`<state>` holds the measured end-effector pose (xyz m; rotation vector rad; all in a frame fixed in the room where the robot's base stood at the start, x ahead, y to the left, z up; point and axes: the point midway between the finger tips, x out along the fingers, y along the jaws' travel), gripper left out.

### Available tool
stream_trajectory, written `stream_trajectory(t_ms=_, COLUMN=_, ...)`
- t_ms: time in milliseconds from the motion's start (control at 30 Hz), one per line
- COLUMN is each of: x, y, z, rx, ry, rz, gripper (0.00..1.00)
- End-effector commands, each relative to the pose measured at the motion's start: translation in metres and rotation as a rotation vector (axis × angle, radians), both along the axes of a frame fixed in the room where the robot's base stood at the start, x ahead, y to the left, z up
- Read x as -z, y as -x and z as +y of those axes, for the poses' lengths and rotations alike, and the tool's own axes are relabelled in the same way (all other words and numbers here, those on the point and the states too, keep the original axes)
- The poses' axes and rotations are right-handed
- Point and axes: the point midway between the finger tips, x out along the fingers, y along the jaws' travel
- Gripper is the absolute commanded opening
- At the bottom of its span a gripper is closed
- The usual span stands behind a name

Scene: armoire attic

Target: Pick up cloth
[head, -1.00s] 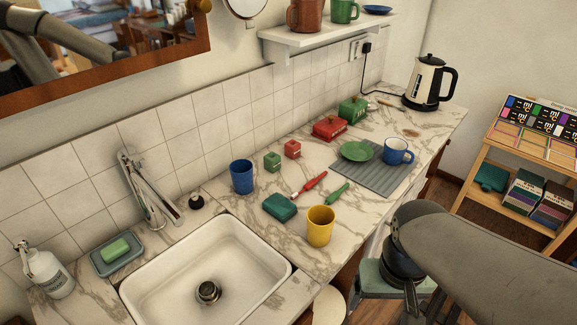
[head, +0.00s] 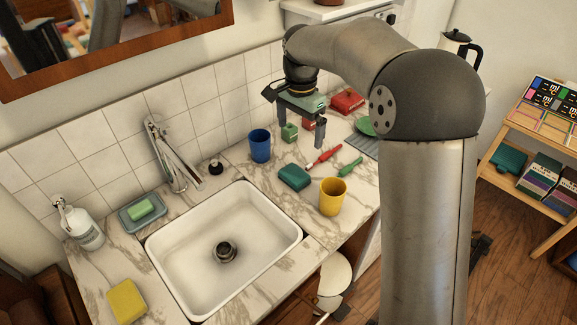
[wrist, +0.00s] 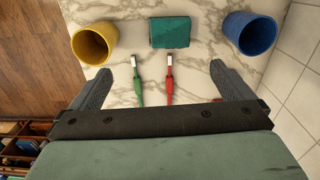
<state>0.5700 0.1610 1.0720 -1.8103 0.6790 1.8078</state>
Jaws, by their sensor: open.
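A teal, folded, block-like piece, which looks like the cloth (head: 294,178), lies flat on the marble counter behind the sink's right corner. It also shows in the wrist view (wrist: 170,32), top centre, between the yellow cup (wrist: 94,43) and the blue cup (wrist: 249,33). My gripper (wrist: 160,68) is open and empty above the counter. In the wrist view the cloth lies beyond the fingertips, roughly midway between them. In the head view my gripper hangs above and to the right of the cloth, apart from it.
A red brush (wrist: 169,80) and a green brush (wrist: 139,82) lie between my fingers and the cloth. The sink (head: 222,250) is to the left. The blue cup (head: 260,146) and yellow cup (head: 332,196) flank the cloth. A yellow sponge (head: 127,302) lies at front left.

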Motion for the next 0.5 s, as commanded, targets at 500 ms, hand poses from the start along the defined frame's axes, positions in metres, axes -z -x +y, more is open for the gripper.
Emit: stream_trajectory(t_ms=500, x=0.075, y=-0.013, z=0.011, rx=0.052, ry=-0.004, rz=0.007, gripper=1.0)
